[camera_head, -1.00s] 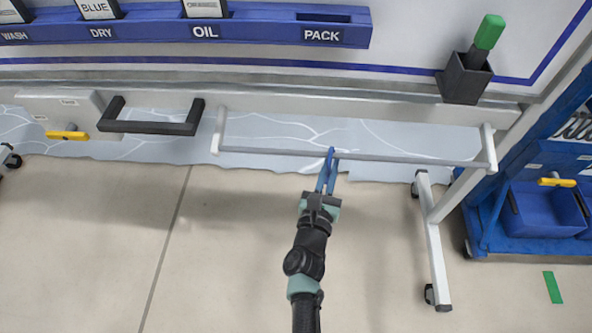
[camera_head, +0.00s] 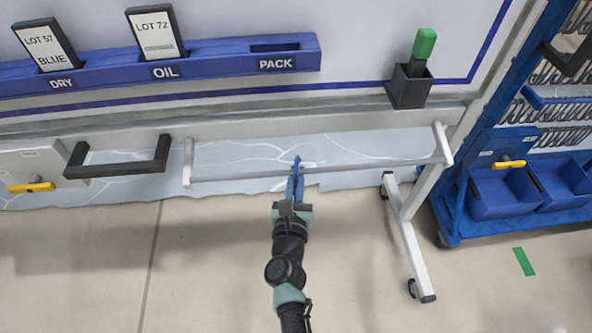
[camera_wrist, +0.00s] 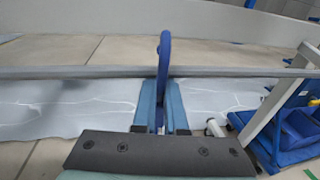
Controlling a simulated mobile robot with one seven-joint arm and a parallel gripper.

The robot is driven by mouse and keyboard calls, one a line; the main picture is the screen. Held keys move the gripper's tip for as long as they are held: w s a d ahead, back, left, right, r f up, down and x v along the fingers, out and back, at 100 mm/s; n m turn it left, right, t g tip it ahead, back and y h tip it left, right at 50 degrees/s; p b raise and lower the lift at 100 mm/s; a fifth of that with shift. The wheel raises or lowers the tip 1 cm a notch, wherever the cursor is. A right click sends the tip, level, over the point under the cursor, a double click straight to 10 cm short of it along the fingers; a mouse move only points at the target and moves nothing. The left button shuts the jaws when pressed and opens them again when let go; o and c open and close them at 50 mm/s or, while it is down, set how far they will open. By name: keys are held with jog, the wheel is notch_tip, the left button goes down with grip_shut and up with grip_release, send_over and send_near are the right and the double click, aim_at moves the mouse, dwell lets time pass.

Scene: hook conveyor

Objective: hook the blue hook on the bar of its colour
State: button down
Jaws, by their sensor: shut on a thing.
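The blue hook (camera_head: 296,163) is upright between the blue fingers of my gripper (camera_head: 294,186), which is shut on it. In the wrist view the hook's curved top (camera_wrist: 164,52) rises above the bar (camera_wrist: 75,72) and crosses in front of it. The long grey bar (camera_head: 370,165) has white end posts and shows no blue. The hook's lower part is hidden by the fingers.
A blue rail (camera_head: 215,66) above holds label cards, one reading "LOT 57 BLUE" (camera_head: 45,45) over DRY. A black handle (camera_head: 120,168) is left of the bar. A black holder (camera_head: 409,88) with a green-handled tool is above right. A blue cart (camera_head: 450,205) stands right.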

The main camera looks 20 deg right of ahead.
jog(key=s+a+r+p, duration=0.1)
jog(key=s+a+r, duration=0.1)
jog(key=s, duration=0.6)
jog(key=shift+s+a+r+p, duration=0.2)
jog(key=shift+s+r+p, duration=0.1)
jog(key=shift+r, duration=0.3)
jog(key=shift+d, duration=0.1)
dwell(0.7)
